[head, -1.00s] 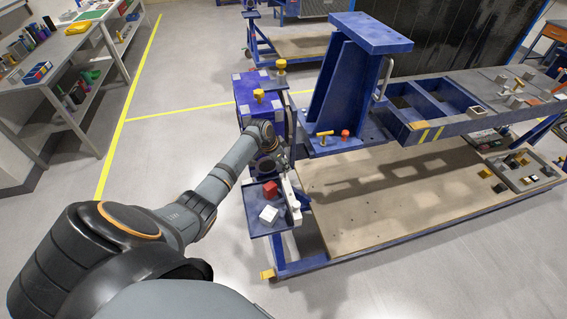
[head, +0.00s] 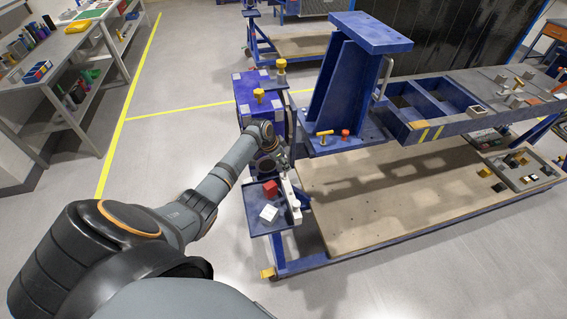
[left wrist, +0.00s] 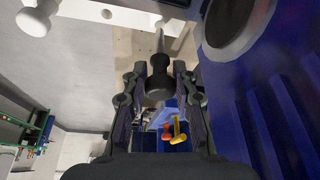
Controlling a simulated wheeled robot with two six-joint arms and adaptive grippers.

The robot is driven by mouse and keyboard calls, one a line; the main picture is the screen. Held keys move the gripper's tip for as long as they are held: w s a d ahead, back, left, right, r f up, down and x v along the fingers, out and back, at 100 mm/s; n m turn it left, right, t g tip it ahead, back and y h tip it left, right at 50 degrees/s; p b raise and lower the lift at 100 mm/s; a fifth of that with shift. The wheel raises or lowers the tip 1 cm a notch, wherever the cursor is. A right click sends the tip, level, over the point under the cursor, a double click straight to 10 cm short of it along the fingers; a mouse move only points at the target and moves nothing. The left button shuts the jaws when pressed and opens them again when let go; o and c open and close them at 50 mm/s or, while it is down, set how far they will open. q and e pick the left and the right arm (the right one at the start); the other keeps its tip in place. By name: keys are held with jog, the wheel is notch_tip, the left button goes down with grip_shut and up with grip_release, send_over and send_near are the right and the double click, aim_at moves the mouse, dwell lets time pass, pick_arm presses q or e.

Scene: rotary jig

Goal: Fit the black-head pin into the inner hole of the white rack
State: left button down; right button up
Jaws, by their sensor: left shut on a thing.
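The black-head pin (left wrist: 158,86) is between the fingers of my left gripper (left wrist: 160,74) in the left wrist view. The gripper is shut on its black head. Its pale metal shaft points away from the gripper toward the white rack (left wrist: 133,6) at the top of that view. The shaft tip lies close to the rack's edge; I cannot tell whether it touches or enters a hole. In the head view the left gripper (head: 277,164) is above the white rack (head: 290,194), and the pin cannot be made out. My right gripper is out of view.
A blue housing (left wrist: 265,85) stands close on the gripper's right in the wrist view. A white knob (left wrist: 35,19) is at upper left.

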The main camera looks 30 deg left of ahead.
pick_arm(q)
jog(key=shift+f+b, duration=0.55)
jog(key=shift+f, duration=0.55)
dwell(0.3)
jog(key=shift+f+b, duration=1.6)
jog(key=shift+f, duration=0.55)
jog(key=c, duration=1)
grip_release()
jog(key=v, duration=1.2)
